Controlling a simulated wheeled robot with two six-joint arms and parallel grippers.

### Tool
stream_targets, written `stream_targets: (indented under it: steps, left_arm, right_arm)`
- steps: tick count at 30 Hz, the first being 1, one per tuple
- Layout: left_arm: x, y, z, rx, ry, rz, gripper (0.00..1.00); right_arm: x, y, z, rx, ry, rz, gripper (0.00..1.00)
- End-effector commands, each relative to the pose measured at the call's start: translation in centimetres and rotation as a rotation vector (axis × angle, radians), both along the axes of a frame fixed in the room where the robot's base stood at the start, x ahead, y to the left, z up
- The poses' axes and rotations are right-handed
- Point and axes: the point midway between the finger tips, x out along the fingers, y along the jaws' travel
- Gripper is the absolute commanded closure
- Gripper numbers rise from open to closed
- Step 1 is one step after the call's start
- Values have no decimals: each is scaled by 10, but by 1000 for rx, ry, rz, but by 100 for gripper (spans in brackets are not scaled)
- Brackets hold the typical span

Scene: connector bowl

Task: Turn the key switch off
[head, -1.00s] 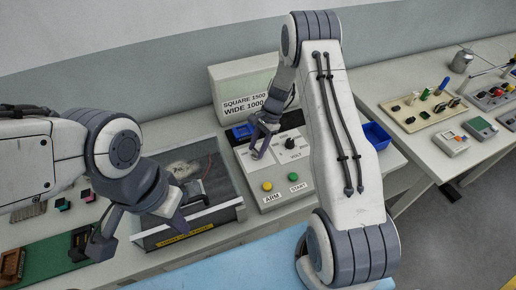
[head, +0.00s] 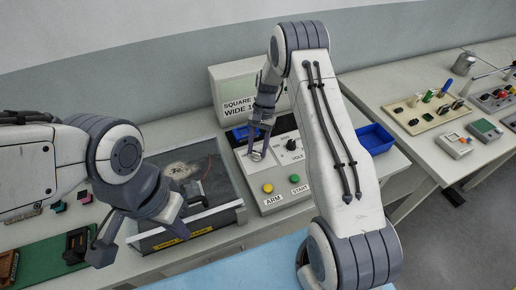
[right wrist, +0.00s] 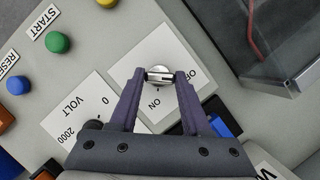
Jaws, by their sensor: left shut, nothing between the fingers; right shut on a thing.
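The key switch (right wrist: 159,75) is a round silver knob with a flat bar on a white plate marked OFF and ON. In the right wrist view its bar lies roughly level across the picture; ON is printed below it and OFF to its right. I cannot tell which label it points to. My right gripper (right wrist: 158,77) is shut on the switch, a finger on each side. In the head view the right gripper (head: 255,154) reaches down to the panel and partly hides the switch. My left gripper (head: 103,250) is shut and empty, low on the left, away from the panel.
The VOLT dial (head: 291,144) sits right of the switch, with yellow ARM (head: 268,188) and green START (head: 294,179) buttons nearer the front. A clear-covered tray (head: 210,212) stands left of the panel. A blue bin (head: 375,138) is to the right.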

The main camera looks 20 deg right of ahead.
Motion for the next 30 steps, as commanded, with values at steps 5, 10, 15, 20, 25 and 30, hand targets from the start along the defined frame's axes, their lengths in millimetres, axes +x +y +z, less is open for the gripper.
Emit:
stream_targets:
  steps: [5, 10, 15, 20, 25, 30]
  left_arm:
    - [0, 0, 0, 0, 0, 0, 100]
    - [0, 0, 0, 0, 0, 0, 100]
    - [0, 0, 0, 0, 0, 0, 100]
    - [0, 0, 0, 0, 0, 0, 100]
    - [0, 0, -3, 0, 0, 0, 100]
    - [0, 0, -13, 0, 0, 0, 100]
  right_arm:
    - [1, -1, 1, -1, -3, 7, 100]
    - [1, 0, 1, -1, -3, 7, 100]
    - [1, 0, 1, 0, -3, 6, 22]
    - [0, 0, 1, 0, -1, 5, 22]
    - [3, -1, 4, 0, -4, 3, 22]
    - [11, -8, 27, -1, -8, 3, 22]
